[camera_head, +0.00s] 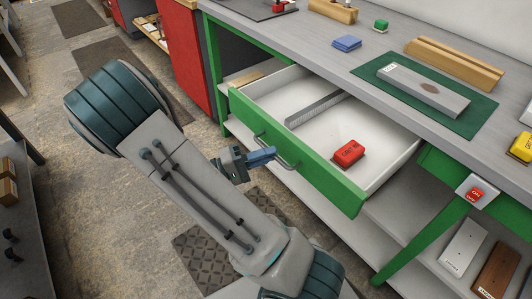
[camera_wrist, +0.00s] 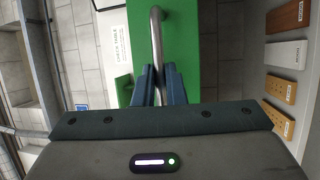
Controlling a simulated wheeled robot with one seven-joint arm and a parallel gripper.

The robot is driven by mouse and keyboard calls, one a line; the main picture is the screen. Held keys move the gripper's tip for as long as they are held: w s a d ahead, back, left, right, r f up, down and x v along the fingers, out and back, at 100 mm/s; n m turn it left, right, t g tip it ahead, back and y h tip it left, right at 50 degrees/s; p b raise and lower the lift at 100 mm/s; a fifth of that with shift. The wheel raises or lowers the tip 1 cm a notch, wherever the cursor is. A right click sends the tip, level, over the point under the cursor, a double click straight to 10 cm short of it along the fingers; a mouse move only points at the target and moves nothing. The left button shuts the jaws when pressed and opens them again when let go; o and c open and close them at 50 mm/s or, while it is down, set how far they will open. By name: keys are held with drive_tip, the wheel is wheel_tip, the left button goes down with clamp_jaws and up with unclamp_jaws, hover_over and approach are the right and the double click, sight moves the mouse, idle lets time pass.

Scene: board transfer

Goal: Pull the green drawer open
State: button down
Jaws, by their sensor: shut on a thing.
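The green drawer (camera_head: 318,178) stands out of the grey-topped workbench, with its white inside showing. My gripper (camera_head: 268,156) is at the handle. In the wrist view my gripper's blue fingers (camera_wrist: 159,84) are shut on the handle bar (camera_wrist: 156,40), one on each side. Part of the handle is hidden behind the fingers.
Several boards lie on the lower shelf. Floor at left is open.

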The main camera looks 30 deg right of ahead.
drive_tip(key=c, duration=1.5)
unclamp_jaws()
drive_tip(key=shift+a, duration=0.1)
drive_tip(key=v, duration=1.3)
drive_tip(key=shift+a, duration=0.35)
